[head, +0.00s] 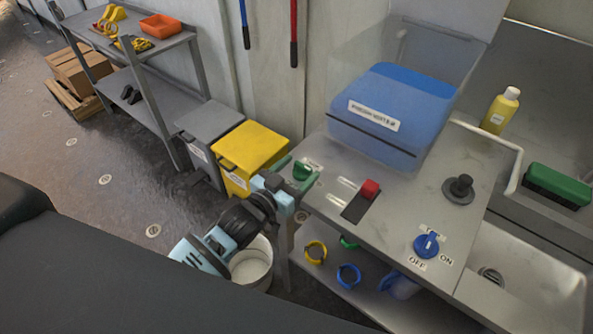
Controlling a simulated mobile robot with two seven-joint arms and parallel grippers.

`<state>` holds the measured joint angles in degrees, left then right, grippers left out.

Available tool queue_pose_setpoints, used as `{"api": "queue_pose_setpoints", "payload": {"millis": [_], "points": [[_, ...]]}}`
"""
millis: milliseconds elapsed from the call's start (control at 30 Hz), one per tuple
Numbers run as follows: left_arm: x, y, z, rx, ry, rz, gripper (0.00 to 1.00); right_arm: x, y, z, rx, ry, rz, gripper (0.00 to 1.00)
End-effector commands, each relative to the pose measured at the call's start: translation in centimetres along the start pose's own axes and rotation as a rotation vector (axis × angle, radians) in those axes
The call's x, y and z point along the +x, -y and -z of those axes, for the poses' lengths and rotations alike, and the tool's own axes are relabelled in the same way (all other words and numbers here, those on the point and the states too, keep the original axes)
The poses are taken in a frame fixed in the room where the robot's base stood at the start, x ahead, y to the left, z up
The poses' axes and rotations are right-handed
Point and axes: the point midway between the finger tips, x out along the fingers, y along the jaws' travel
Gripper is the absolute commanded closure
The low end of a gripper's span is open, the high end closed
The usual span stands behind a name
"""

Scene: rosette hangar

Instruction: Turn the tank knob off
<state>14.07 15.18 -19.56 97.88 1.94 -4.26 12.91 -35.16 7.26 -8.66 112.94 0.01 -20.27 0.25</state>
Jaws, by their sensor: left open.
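A round blue knob (427,245) sits on the steel counter (385,207), with an OFF label (417,264) and an ON label (446,260) beside it. I cannot tell which label its grip points to. A clear tank (390,110) with blue contents and a white label stands behind on the counter. My left gripper (299,174) is open at the counter's left end, close to a small green part (302,169); I cannot tell if they touch. It is well left of the blue knob. My right gripper is not in view.
A red switch (370,188) and a black knob (461,187) are on the counter. A yellow bottle (501,110) and green brush (557,185) are by the sink (530,270). Yellow and grey bins (250,146) and a bucket (251,267) flank my left arm.

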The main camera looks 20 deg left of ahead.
Motion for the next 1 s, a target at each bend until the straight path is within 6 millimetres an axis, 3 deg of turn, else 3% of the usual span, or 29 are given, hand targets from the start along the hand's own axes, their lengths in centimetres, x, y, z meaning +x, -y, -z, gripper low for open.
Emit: {"api": "queue_pose_setpoints", "payload": {"millis": [33,367,667,1000], "points": [[0.0,0.0,0.0,0.000,0.000,0.000,0.35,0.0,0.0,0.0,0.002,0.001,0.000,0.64],[0.0,0.0,0.0,0.000,0.000,0.000,0.77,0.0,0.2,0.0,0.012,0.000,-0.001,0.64],[0.0,0.1,0.0,0.003,0.001,-0.028,0.77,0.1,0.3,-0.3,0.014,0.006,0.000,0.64],[0.0,0.7,-0.3,0.009,0.005,-0.178,0.77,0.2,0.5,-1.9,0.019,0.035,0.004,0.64]]}}
